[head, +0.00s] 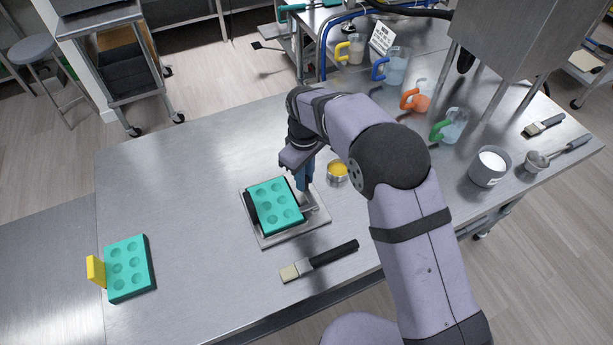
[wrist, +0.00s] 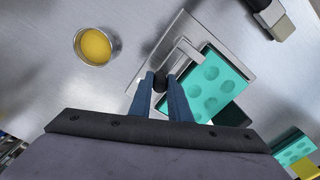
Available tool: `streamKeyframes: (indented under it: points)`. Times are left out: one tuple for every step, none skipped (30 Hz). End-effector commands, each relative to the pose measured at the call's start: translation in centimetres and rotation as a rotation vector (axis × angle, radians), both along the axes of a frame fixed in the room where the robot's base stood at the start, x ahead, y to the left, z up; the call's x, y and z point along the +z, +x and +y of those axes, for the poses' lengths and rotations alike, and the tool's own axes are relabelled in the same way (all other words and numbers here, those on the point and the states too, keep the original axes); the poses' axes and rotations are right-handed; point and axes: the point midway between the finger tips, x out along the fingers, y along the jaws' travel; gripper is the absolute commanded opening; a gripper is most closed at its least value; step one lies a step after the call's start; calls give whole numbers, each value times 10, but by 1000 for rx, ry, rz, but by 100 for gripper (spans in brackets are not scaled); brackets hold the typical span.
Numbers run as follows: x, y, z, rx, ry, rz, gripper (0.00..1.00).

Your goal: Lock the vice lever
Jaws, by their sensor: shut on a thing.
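The vice (head: 264,241) is a flat grey metal plate with a clamp, on the steel table. A teal mould (head: 275,205) with round cavities sits in it; the mould also shows in the wrist view (wrist: 216,87). The vice lever (wrist: 160,82) has a dark knob at its end, beside the grey metal clamp part (wrist: 188,50). My gripper (head: 303,186) reaches down at the right side of the mould. In the wrist view, its blue fingers (wrist: 161,77) are shut on the lever's knob, one on each side. In the head view the fingers partly hide the lever.
A small cup of yellow contents (head: 338,172) stands just right of my gripper. Another teal mould (head: 128,268) with a yellow piece (head: 96,271) is at the left. The table between is clear.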

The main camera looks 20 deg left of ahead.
Motion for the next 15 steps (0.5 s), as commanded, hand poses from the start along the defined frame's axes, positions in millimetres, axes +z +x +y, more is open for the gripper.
streamKeyframes:
  points:
    - [2,1,2,7,5,-4,0]
    - [2,0,2,9,5,-4,0]
    - [2,0,2,11,5,-4,0]
    - [2,0,2,11,5,-4,0]
    - [2,0,2,12,5,-4,0]
    - [2,0,2,12,5,-4,0]
    - [2,0,2,12,5,-4,0]
    - [2,0,2,12,6,-4,0]
    - [2,0,2,11,6,-4,0]
    - [2,0,3,11,6,-4,0]
    - [2,0,3,11,6,-4,0]
    - [2,0,3,11,6,-4,0]
    - [2,0,3,11,6,-4,24]
    - [2,0,3,11,5,-4,31]
    - [2,0,2,11,5,-4,36]
